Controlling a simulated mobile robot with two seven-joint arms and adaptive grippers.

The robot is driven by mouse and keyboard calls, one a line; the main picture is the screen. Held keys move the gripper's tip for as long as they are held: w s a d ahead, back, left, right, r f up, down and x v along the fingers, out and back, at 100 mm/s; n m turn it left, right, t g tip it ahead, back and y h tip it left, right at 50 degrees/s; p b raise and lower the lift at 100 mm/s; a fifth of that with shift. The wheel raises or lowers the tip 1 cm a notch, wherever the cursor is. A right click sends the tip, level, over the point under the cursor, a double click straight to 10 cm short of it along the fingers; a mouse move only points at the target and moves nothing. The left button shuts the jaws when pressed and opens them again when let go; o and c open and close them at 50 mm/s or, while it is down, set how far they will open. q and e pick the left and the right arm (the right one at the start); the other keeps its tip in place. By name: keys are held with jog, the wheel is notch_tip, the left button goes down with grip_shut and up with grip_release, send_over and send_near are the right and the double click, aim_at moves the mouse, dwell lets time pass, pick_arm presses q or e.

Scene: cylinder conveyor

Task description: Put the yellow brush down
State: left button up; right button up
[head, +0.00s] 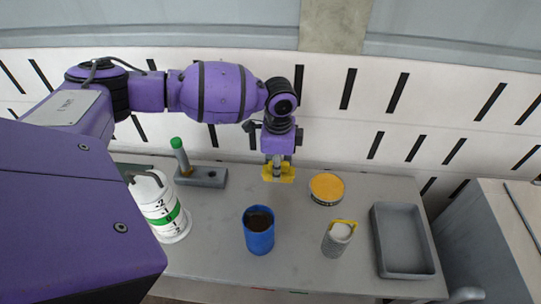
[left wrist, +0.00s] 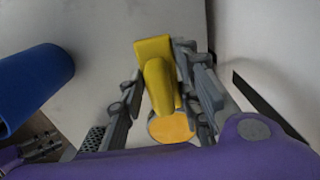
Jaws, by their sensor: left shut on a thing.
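The yellow brush (head: 287,175) is in my left gripper (head: 278,165), near the back edge of the grey table (head: 300,265). In the left wrist view the brush (left wrist: 155,65) lies between the two grey fingers of my left gripper (left wrist: 160,90), which is shut on it. Its wide flat end points away from the wrist. I cannot tell whether the brush touches the table.
A round tin with a yellow top (head: 326,187) stands right of the brush. A blue cup (head: 259,238), a grey cylinder with a yellow handle (head: 337,240), a grey tray (head: 432,245), a white numbered cylinder (head: 160,208) and a grey block with a green-topped peg (head: 205,177) stand around.

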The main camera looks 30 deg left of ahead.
pick_arm(q)
notch_tip(320, 180, down, 4)
jog(key=shift+f, duration=0.1)
jog(key=shift+f, duration=0.15)
jog(key=o, duration=1.1)
